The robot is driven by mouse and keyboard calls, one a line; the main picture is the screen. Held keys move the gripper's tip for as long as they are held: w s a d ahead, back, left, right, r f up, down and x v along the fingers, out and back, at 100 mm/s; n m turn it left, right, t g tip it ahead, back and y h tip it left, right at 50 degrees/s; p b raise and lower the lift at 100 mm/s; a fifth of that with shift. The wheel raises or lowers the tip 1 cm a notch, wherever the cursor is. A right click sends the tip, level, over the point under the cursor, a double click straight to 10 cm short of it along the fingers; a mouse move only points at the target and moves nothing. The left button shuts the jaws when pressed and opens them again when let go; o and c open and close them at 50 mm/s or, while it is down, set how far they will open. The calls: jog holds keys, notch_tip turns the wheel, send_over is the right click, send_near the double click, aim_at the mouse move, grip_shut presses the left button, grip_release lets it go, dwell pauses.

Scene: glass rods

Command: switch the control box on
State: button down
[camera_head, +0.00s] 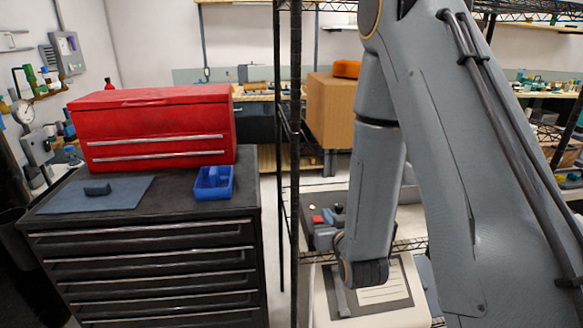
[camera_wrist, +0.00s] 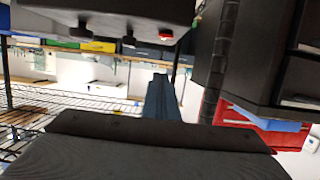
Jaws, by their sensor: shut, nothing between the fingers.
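The control box (camera_head: 325,238) is a grey box on the wire rack in the head view, with a red button (camera_head: 317,219) and dark knobs on top; my arm stands just right of it. In the wrist view, which looks upside down, the dark control box (camera_wrist: 110,10) fills the upper edge, with its red button (camera_wrist: 166,38) and dark knobs hanging downward. My gripper (camera_wrist: 161,80) shows there as a narrow blue-grey shape, shut and empty, apart from the box. I cannot tell the switch's setting.
A black drawer cabinet (camera_head: 150,262) stands left, with a red toolbox (camera_head: 152,125), a blue bin (camera_head: 214,184) and a mat (camera_head: 96,194) on it. A rack post (camera_head: 295,150) stands between cabinet and arm. A cardboard box (camera_head: 331,108) sits behind. A paper-topped surface (camera_head: 385,294) lies below my arm.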

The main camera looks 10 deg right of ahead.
jog(key=s+d+r+g, duration=0.1)
jog(key=s+g, duration=0.6)
jog(key=s, duration=0.5)
jog(key=s+d+r+g, duration=0.1)
jog(key=s+r+g, duration=0.1)
jog(key=s+g, duration=0.5)
jog(key=s, duration=0.5)
jog(key=shift+s+g+h, duration=0.25)
jog(key=shift+g+h, duration=0.05)
jog(key=c, duration=2.5)
grip_release()
